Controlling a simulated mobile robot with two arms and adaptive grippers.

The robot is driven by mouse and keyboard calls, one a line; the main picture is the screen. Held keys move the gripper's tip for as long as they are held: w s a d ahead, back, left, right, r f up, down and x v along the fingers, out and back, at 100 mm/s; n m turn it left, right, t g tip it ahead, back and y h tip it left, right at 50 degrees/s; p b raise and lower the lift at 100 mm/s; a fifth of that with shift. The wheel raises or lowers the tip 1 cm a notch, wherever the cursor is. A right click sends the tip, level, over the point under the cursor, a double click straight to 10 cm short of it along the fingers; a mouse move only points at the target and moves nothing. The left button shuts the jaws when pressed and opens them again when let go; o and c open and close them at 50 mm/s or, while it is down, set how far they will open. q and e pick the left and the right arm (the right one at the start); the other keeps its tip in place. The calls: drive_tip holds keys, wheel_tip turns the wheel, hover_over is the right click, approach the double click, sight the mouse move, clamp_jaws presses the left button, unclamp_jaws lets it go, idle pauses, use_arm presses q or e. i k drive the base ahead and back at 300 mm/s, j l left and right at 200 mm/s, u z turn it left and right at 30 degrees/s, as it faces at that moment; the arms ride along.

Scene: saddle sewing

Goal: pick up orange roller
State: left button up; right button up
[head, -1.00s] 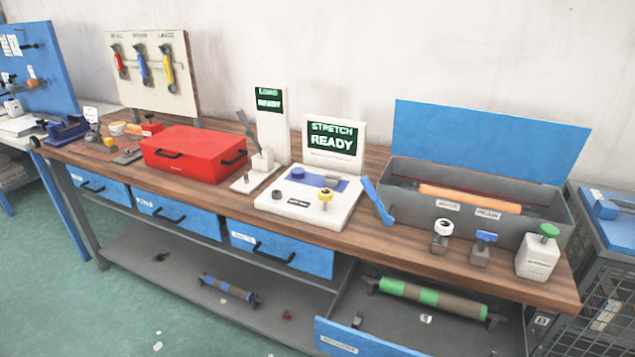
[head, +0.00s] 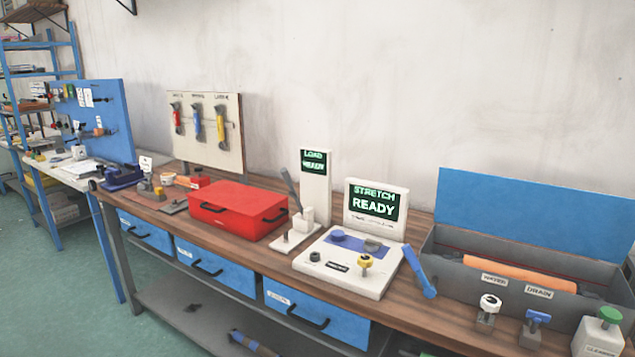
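The orange roller (head: 525,275) lies inside the grey open bin (head: 455,265) at the right end of the bench. Its top and left part show above the bin's front wall; its lower side and right end are hidden. Neither of my grippers is in the head view.
The bin's blue lid (head: 540,215) stands open behind it. A water knob (head: 490,303), a drain valve (head: 537,320) and a cleaner bottle (head: 597,335) stand in front. A blue-handled tool (head: 420,272) and the stretch station (head: 347,262) are to the left, then a red toolbox (head: 237,210).

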sight(527, 276)
drive_tip(key=l+z, duration=0.1)
drive_tip(key=z, duration=0.95)
drive_tip(key=j, duration=0.2)
drive_tip(key=k+j+u, duration=0.1)
drive_tip(key=k+j, duration=0.05)
drive_tip(key=j, duration=0.05)
